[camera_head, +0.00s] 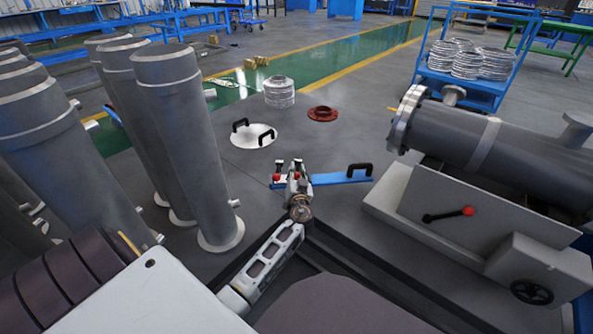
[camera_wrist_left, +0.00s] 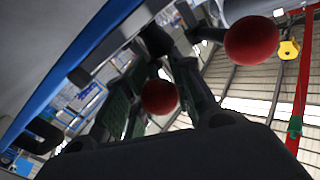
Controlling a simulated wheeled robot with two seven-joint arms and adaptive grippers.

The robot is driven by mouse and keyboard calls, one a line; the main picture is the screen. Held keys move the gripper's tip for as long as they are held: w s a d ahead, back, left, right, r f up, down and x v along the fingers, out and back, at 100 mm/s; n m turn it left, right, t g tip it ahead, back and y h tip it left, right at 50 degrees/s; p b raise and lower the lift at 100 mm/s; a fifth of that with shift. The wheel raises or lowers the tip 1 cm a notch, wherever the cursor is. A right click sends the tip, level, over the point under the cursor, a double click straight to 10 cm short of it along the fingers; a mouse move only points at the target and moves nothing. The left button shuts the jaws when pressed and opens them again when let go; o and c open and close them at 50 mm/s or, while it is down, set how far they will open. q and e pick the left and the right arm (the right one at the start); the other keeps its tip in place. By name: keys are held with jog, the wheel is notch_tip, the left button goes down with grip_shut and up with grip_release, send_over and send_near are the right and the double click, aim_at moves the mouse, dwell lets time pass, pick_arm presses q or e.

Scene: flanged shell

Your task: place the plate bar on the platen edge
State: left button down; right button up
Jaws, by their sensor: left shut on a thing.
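The plate bar is a long flat blue bar (camera_head: 335,179) with a black handle (camera_head: 360,170) near its right end. My left gripper (camera_head: 297,172) is at the bar's left end and shut on it, apparently at a dark grip part that the fingers mostly hide. In the left wrist view the bar (camera_wrist_left: 72,78) runs diagonally at the left, beyond the fingers (camera_wrist_left: 155,75). Red knobs (camera_wrist_left: 252,40) show close to the fingers. I cannot tell which part is the platen edge. My right gripper is not in view.
Tall grey cylinders (camera_head: 185,140) stand at the left. A flanged grey shell (camera_head: 480,140) rests on a white machine base (camera_head: 450,210) at the right. A white disc with two handles (camera_head: 248,136), a red flange (camera_head: 322,114) and stacked rings (camera_head: 279,92) lie on the floor ahead.

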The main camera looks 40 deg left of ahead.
pick_arm(q)
jog(key=shift+w+f, duration=0.1)
jog(key=shift+f, duration=0.05)
jog(key=shift+f, duration=0.15)
dwell(0.4)
jog(key=shift+f+b, duration=1)
jog(key=shift+f, duration=0.75)
jog(key=c, duration=1.5)
grip_release()
jog(key=shift+f, duration=0.25)
jog(key=o, duration=0.3)
